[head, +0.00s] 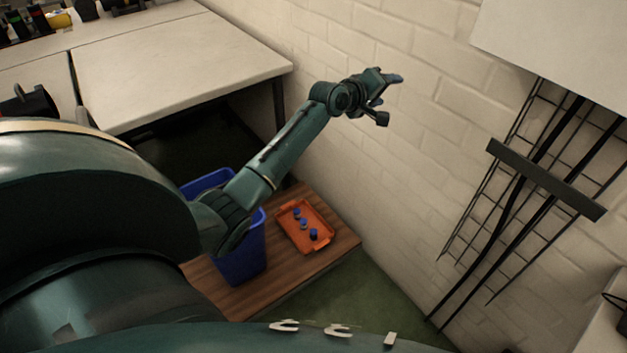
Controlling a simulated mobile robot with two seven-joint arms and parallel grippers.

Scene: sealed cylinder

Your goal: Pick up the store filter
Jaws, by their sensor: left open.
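My left gripper (390,98) is open and empty, held high in front of the white brick wall. An orange tray (290,232) lies below it on a low brown wooden surface. Small blue-topped cylinders stand in the tray: a back one (297,211), a middle one (304,223) and a front one (314,235). I cannot tell whether any of them is the store filter. The gripper is well apart from the tray and everything in it. My right gripper is not in view.
A blue bin (246,258) stands left of the tray, partly hidden behind my left arm. A pale table (180,65) is at the upper left. A black wire rack (545,180) hangs on the wall at right. The wooden surface (335,255) is bare right of the tray.

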